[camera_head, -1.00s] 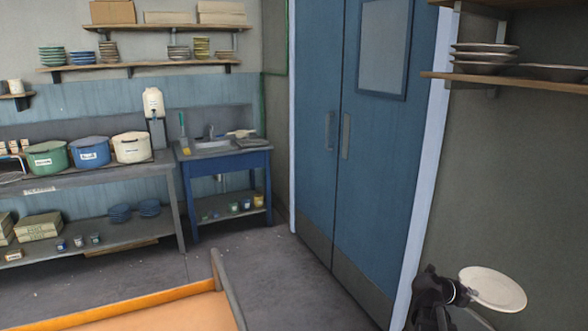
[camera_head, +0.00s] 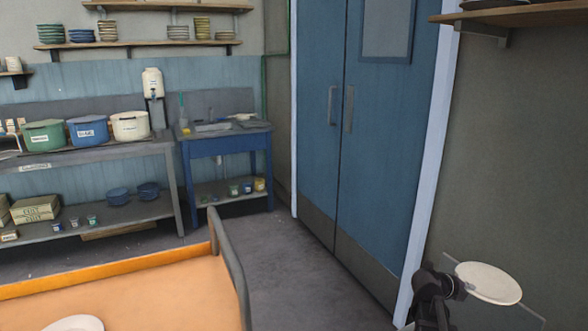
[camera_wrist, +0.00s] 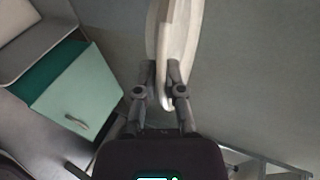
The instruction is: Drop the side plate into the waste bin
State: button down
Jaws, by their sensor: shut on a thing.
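The side plate (camera_head: 488,284) is a pale, round plate at the lower right of the head view. My gripper (camera_head: 455,285) is shut on its left edge and holds it in the air. In the wrist view the plate (camera_wrist: 176,45) shows nearly edge-on, pinched between the two fingers of my gripper (camera_wrist: 163,88). I cannot make out a waste bin for certain in either view.
An orange-topped table (camera_head: 150,285) with a grey rail (camera_head: 230,265) stands front left; another white plate (camera_head: 75,323) lies on it. Blue double doors (camera_head: 350,130) stand behind. The wrist view shows a green-fronted unit (camera_wrist: 75,92). Grey floor is clear between table and doors.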

jog(key=w+f+b, duration=0.2)
jog(key=f+b, duration=1.2)
jog(key=f, duration=0.1)
jog(key=w+f+b, duration=0.2)
jog(key=f+b, duration=1.3)
jog(key=shift+w+f+n+t, duration=0.15)
jog(key=shift+w+n+t, duration=0.15)
jog(key=shift+n+t, duration=0.1)
jog(key=shift+f+b, duration=3)
jog(key=c, duration=0.7)
grip_release()
jog(key=shift+o, duration=0.2)
jog(key=shift+r, duration=0.25)
